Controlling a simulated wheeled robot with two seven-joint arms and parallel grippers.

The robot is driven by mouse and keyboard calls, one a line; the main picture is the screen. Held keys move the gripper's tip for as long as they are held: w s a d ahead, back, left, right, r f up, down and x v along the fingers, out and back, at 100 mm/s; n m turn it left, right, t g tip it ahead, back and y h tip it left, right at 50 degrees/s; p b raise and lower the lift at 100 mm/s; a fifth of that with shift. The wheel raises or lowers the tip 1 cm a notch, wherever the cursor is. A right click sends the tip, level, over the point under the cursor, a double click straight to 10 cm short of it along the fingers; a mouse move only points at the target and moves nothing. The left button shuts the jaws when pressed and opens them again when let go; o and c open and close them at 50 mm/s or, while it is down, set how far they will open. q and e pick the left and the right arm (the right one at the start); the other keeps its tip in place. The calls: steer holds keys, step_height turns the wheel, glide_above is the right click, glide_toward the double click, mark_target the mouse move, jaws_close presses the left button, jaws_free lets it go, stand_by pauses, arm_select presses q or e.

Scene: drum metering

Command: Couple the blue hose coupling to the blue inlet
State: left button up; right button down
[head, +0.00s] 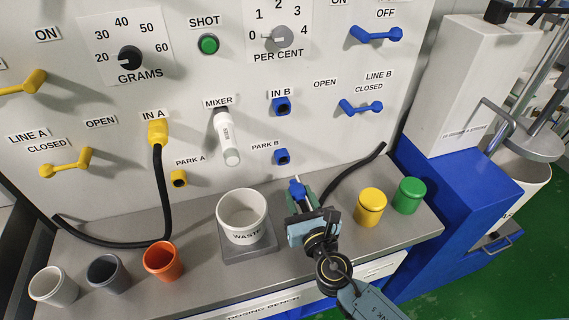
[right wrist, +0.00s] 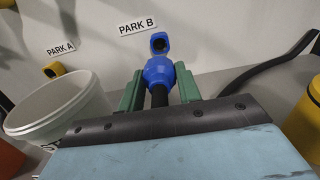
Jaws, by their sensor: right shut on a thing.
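The blue hose coupling (head: 297,189) is held in my right gripper (head: 302,198), in front of and below the panel's PARK B port (head: 282,157). In the right wrist view the blue coupling (right wrist: 160,72) sits between the green fingers of my right gripper (right wrist: 160,90), its black hose beneath it. The PARK B port (right wrist: 158,43) shows just beyond the coupling; whether they touch I cannot tell. The blue inlet, labelled IN B (head: 281,106), is on the panel above PARK B, with nothing on it. My left gripper is not in view.
A white WASTE bucket (head: 242,216) stands left of my right gripper. A yellow jar (head: 370,207) and a green jar (head: 408,195) stand to the right, near the black hose (head: 352,172). A yellow coupling (head: 158,131) is on IN A. The white mixer handle (head: 226,138) sticks out left of IN B.

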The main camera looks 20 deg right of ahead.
mark_target(300, 194)
steer(key=shift+s, duration=0.25)
step_height(300, 194, up, 16)
steer(key=p, duration=1.3)
steer(key=shift+w+p, duration=0.4)
steer(key=shift+w, duration=0.05)
steer(key=shift+w+a, duration=0.1)
steer(key=shift+w, duration=2.8)
steer(key=shift+w, duration=1.6)
